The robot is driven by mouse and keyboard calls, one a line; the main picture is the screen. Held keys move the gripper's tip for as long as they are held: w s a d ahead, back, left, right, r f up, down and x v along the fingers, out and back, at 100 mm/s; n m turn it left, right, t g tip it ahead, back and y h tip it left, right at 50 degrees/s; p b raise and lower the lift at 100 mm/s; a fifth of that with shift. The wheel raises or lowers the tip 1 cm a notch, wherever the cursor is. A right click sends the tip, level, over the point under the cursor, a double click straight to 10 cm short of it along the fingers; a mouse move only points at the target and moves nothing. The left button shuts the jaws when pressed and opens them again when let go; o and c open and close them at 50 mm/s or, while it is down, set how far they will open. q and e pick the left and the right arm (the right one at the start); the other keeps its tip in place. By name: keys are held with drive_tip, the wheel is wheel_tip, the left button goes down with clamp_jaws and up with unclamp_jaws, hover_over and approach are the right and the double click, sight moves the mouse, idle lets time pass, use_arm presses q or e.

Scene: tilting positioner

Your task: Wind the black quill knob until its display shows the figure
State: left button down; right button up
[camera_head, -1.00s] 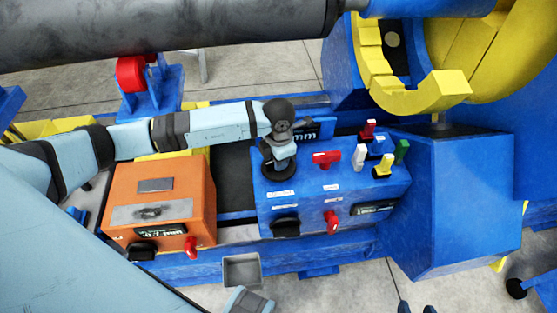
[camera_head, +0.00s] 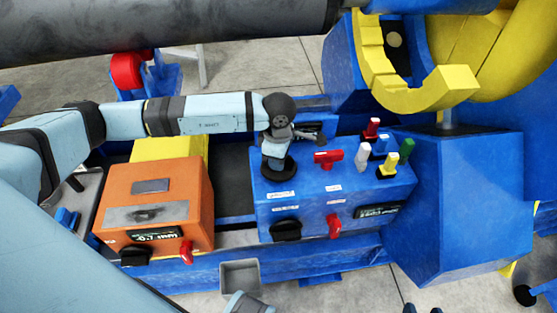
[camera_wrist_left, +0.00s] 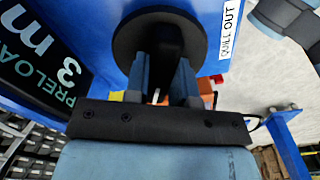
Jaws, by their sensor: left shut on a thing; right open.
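The black quill knob, with a round black base (camera_head: 279,170), stands on top of the blue control box (camera_head: 330,200). In the left wrist view its base (camera_wrist_left: 150,30) sits beside a "QUILL OUT" label (camera_wrist_left: 229,28). My left gripper (camera_head: 277,157) points down and is shut on the knob; its fingers also show in the left wrist view (camera_wrist_left: 165,80). A dark display (camera_wrist_left: 45,60) reads "PRELOAD" and "3 m", cut off at the edge. In the head view a display behind the wrist (camera_head: 310,127) is partly hidden.
A red handle (camera_head: 327,157) and white, blue, yellow and green knobs stand right of the gripped knob. The front face has another black knob (camera_head: 286,231) and a red one (camera_head: 334,226). An orange box (camera_head: 155,205) stands left. A yellow hooked part (camera_head: 440,92) rises behind.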

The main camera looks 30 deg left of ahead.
use_arm(q)
drive_tip(key=shift+m, duration=0.3)
use_arm(e)
drive_tip(key=shift+f, duration=0.15)
use_arm(q)
drive_tip(key=c, duration=1)
unclamp_jaws()
drive_tip(key=shift+o, duration=0.2)
drive_tip(key=shift+r, duration=0.1)
wheel_tip(320, 180, up, 14)
drive_tip(key=p, duration=0.1)
drive_tip(key=shift+p, duration=0.4)
use_arm(e)
drive_tip(key=shift+d, duration=0.2)
use_arm(q)
drive_tip(key=shift+f, duration=0.2)
